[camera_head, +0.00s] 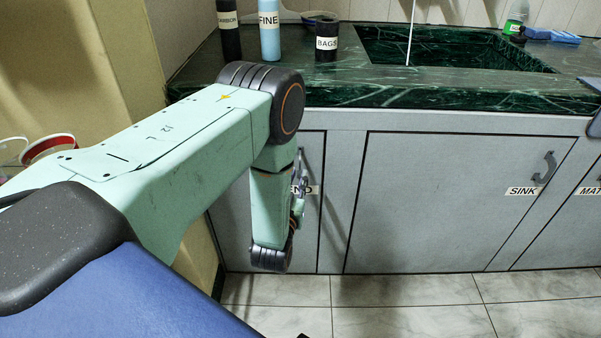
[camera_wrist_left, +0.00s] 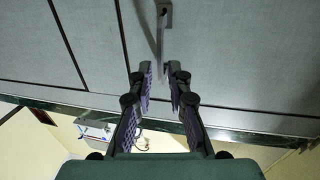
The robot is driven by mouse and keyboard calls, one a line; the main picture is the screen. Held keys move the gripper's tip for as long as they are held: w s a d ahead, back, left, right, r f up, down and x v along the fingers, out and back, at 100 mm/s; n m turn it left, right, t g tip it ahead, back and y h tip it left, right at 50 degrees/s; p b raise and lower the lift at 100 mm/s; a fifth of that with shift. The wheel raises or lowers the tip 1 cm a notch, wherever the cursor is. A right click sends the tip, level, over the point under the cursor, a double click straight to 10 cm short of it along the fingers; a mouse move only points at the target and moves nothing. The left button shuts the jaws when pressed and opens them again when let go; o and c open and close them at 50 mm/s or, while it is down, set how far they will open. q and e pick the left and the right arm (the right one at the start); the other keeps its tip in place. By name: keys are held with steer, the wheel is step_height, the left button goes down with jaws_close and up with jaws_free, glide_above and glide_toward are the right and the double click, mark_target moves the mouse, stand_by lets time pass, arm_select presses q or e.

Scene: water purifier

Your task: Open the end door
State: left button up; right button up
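The end door (camera_head: 308,240) is a grey cabinet door under the counter, at the left. It looks shut, and its label (camera_head: 312,190) is partly hidden by my left arm. My left gripper (camera_head: 300,190) is in front of this door, mostly hidden behind my wrist in the head view. In the left wrist view, my left gripper (camera_wrist_left: 161,68) is open, fingers apart. A grey handle (camera_wrist_left: 161,30) reaches down the picture between the fingertips. I cannot tell whether the fingers touch it. My right gripper is not in view.
The sink door (camera_head: 440,210) with its curved handle (camera_head: 544,168) is to the right. The green marble counter (camera_head: 450,98) overhangs the doors. A black bottle, a blue bottle (camera_head: 269,30) and a bags canister (camera_head: 326,42) stand on it. The tiled floor (camera_head: 400,300) in front is clear.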

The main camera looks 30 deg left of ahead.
mark_target(300, 171)
arm_select(q)
steer(key=b+x, duration=0.1)
steer(key=x, duration=0.2)
steer(key=shift+w+a+f, duration=0.1)
steer(key=shift+w+f, duration=0.1)
steer(key=shift+w, duration=0.3)
steer(key=shift+a+r, duration=0.1)
steer(key=shift+r, duration=0.05)
steer(key=shift+c, duration=0.2)
jaws_close()
